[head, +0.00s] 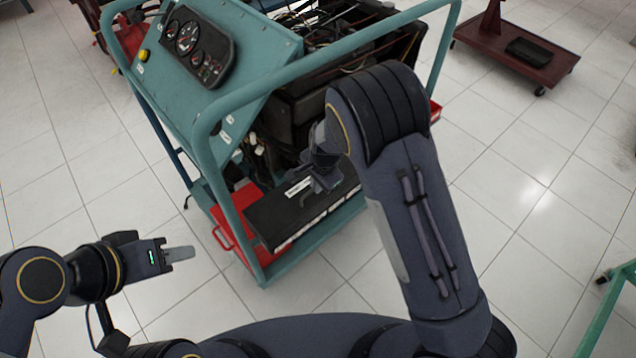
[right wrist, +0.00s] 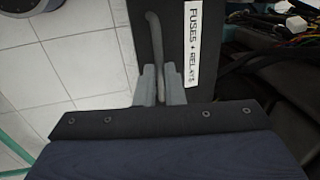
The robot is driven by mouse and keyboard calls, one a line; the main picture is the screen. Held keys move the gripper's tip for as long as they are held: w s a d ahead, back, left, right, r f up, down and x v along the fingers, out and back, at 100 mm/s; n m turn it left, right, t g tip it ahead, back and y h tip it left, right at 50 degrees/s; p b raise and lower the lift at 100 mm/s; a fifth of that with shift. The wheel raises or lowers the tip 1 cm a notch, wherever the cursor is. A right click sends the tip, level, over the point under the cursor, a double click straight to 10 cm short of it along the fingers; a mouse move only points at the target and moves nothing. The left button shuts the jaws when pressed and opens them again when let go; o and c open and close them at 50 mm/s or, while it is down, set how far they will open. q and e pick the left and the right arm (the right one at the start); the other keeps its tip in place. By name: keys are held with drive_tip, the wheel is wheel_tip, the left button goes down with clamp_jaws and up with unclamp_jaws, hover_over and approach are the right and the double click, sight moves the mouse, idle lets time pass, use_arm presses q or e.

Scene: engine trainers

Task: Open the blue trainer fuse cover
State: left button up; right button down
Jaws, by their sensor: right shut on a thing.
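The blue trainer (head: 207,130) is a teal tubular frame with a gauge panel. Its black fuse cover (head: 272,217) is low on the near side and looks flat, with no clear gap at its edge. A white label on it reads "FUSES + RELAYS" in the right wrist view (right wrist: 193,45). My right gripper (head: 318,190) reaches down to the cover. In the right wrist view its fingers (right wrist: 160,88) are shut on the cover's thin grey handle (right wrist: 154,35). My left gripper (head: 178,254) is empty, away from the trainer; its fingers show edge-on.
A red tray (head: 222,232) sits beside the cover in the frame's base. A dark red wheeled stand (head: 485,50) is at the back right, and a green frame leg (head: 612,300) at the right edge. Tiled floor around the trainer's left and front is clear.

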drive_tip(key=w+a+r, duration=0.1)
drive_tip(key=w+a+r+p, duration=0.1)
drive_tip(key=w, duration=0.1)
drive_tip(key=w+a+r+p, duration=0.1)
drive_tip(key=shift+w+a, duration=0.15)
drive_tip(key=shift+w, duration=0.1)
drive_tip(key=shift+w+a+r, duration=0.1)
drive_tip(key=shift+w+a, duration=0.85)
drive_tip(key=shift+w, duration=0.2)
drive_tip(key=c, duration=1.6)
unclamp_jaws()
drive_tip(key=shift+o, duration=0.4)
drive_tip(key=shift+w+p, duration=0.1)
drive_tip(key=shift+p, duration=0.2)
drive_tip(key=shift+r, duration=0.1)
drive_tip(key=shift+d, duration=0.1)
